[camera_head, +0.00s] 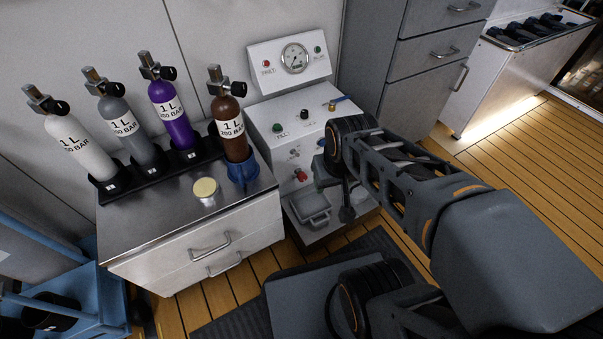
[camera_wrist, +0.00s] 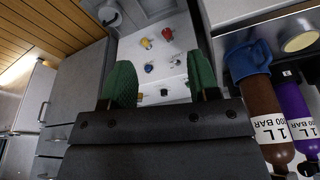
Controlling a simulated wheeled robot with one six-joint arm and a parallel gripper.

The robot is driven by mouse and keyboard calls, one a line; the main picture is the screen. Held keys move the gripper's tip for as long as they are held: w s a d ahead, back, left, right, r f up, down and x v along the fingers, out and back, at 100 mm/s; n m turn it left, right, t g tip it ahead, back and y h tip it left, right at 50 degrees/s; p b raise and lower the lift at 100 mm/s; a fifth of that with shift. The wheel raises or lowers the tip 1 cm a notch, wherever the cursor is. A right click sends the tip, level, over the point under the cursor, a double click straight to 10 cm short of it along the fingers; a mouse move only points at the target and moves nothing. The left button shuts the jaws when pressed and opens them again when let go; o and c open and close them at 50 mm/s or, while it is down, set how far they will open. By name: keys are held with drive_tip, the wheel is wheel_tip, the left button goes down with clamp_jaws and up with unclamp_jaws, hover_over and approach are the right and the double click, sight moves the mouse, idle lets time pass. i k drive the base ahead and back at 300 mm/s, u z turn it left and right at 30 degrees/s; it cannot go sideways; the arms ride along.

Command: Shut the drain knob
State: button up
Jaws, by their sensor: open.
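The white fill panel (camera_head: 262,122) stands against the wall in the head view, with a green knob (camera_head: 277,128) and a black knob (camera_head: 304,114) on its sloped top. A red knob (camera_head: 301,175) sits on its lower front, above a small grey tray (camera_head: 310,205). The wrist view shows the red knob (camera_wrist: 167,34), a yellow knob (camera_wrist: 146,43) and a blue knob (camera_wrist: 148,68). I cannot read which is labelled drain. My gripper (camera_wrist: 161,62) is open and empty, its green fingers spread before the panel, apart from the knobs. My arm hides part of the panel in the head view.
Several labelled cylinders stand in a black rack (camera_head: 165,165) on the steel-topped cabinet (camera_head: 150,215) left of the panel; the brown cylinder (camera_head: 231,128) sits in a blue cup (camera_head: 243,172). A grey drawer unit (camera_head: 405,80) stands close on the right. Wooden floor is free farther right.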

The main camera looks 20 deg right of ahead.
sight(303, 177)
drive_tip(key=z, duration=1.85)
drive_tip(key=k, duration=0.85)
drive_tip(key=u, duration=1.6)
drive_tip(key=i, duration=0.5)
